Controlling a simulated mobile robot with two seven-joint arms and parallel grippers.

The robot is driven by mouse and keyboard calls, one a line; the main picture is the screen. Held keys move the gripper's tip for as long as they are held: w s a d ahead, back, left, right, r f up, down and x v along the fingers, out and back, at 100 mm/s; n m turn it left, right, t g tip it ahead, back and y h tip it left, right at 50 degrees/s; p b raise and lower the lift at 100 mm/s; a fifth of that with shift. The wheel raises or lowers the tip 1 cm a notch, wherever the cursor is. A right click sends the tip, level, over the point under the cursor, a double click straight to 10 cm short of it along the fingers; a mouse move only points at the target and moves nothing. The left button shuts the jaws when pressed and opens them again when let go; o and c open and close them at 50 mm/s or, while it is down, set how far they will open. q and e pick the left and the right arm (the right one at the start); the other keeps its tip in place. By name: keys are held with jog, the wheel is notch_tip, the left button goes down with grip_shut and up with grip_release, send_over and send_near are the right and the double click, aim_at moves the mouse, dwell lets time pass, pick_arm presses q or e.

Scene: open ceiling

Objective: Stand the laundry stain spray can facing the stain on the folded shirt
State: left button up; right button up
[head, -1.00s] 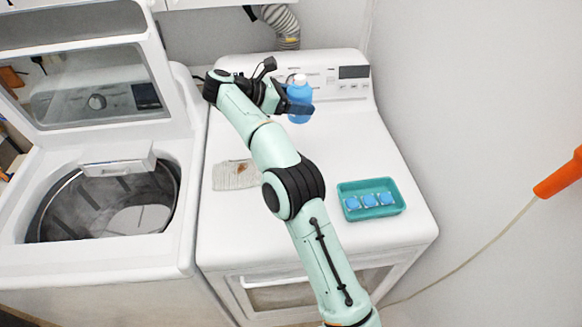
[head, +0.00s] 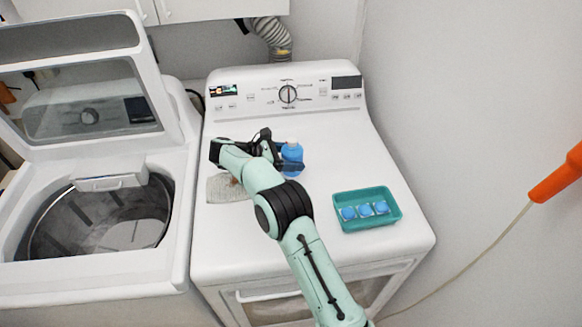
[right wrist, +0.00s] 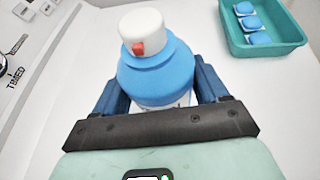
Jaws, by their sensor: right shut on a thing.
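The laundry stain spray can is a blue bottle (head: 292,152) with a white cap, upright over the dryer top beside the shirt. In the right wrist view the can (right wrist: 158,75) sits between the two dark blue fingers, and a red nozzle shows on its white cap. My right gripper (head: 288,164) is shut on the can's body. I cannot tell whether its base touches the dryer. The folded shirt (head: 222,190) lies flat to the left of the can, partly hidden by my right arm. Its brown stain is mostly covered by the arm. My left gripper is not in view.
A teal tray (head: 368,224) with several blue-topped items stands at the right of the white dryer top (head: 350,150). An open washer (head: 100,220) is at the left. The control panel (head: 287,92) rises behind. The dryer top is clear behind the can and to its right.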

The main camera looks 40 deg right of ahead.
jog(key=shift+f, duration=2)
jog(key=shift+f, duration=0.2)
jog(key=o, duration=1.5)
jog(key=shift+s, duration=0.1)
jog(key=shift+o, duration=0.2)
